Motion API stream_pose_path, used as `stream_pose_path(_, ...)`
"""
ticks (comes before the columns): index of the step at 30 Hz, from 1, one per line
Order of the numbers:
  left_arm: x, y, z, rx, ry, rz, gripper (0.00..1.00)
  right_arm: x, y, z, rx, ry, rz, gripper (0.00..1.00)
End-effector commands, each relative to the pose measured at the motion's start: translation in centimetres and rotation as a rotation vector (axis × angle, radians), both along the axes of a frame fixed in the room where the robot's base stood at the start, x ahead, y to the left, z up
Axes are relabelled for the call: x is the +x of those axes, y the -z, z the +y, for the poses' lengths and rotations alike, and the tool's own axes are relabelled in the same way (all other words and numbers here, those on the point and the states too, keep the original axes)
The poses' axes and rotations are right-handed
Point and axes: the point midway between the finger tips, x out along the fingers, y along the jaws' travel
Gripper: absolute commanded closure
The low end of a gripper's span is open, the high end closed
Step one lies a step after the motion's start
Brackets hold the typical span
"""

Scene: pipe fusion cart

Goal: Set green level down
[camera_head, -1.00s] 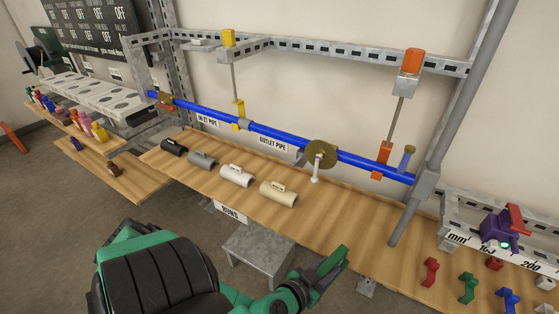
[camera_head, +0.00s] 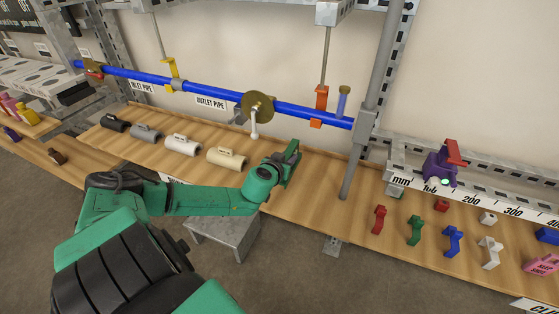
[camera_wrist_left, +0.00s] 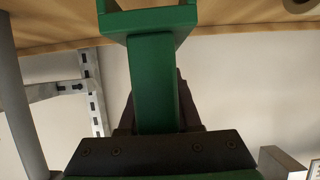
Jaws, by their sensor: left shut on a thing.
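My left gripper (camera_head: 287,160) is shut on the green level (camera_head: 292,150), above the wooden bench and to the right of the cream fitting. In the left wrist view the green level (camera_wrist_left: 152,85) is a green bar with a wider bracket-like end at the top. The dark jaw parts (camera_wrist_left: 150,150) lie around its lower end, and its far side is hidden. In the head view the level is small and partly covered by the gripper. My right gripper is not in view.
A wooden bench (camera_head: 310,205) runs along the wall, with a blue pipe (camera_head: 210,90) above it. Black, grey, white and cream fittings (camera_head: 226,155) lie left of the gripper. A vertical grey post (camera_head: 360,140) stands to the right, beyond it several small coloured pieces (camera_head: 415,230).

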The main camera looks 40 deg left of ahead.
Motion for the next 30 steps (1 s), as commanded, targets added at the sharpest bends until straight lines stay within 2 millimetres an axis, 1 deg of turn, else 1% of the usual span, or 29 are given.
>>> stream_pose_path(3, 0.0, 2.2, 0.0, 0.0, 0.0, -0.001, 1.0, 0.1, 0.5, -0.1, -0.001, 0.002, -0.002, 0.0)
stream_pose_path(6, 0.0, 4.0, 0.0, 0.001, -0.002, -0.002, 1.0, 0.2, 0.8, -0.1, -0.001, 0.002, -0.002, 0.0)
stream_pose_path(8, 0.0, 4.4, 0.0, 0.001, -0.001, -0.002, 1.0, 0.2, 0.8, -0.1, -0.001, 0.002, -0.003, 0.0)
stream_pose_path(14, 0.0, 4.4, 0.0, 0.0, 0.0, -0.001, 1.0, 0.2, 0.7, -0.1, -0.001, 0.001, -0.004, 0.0)
stream_pose_path(16, 0.0, 4.8, 0.0, 0.0, 0.0, -0.001, 1.0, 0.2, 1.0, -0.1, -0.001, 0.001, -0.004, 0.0)
stream_pose_path(17, 0.0, 4.8, 0.0, 0.0, 0.001, 0.0, 0.64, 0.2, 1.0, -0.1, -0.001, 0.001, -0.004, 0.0)
stream_pose_path(18, 0.0, 4.7, 0.0, 0.0, 0.001, 0.0, 0.49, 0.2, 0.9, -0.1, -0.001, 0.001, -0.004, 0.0)
stream_pose_path(19, 0.0, 4.7, 0.0, 0.0, 0.0, 0.0, 0.38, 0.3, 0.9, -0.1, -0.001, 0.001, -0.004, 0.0)
stream_pose_path(27, 0.0, 4.6, 0.0, 0.0, 0.0, 0.0, 0.38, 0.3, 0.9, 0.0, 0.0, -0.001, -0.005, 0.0)
stream_pose_path(30, 0.0, 4.2, 0.0, 0.001, 0.0, -0.001, 0.38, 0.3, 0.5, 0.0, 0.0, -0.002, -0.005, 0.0)
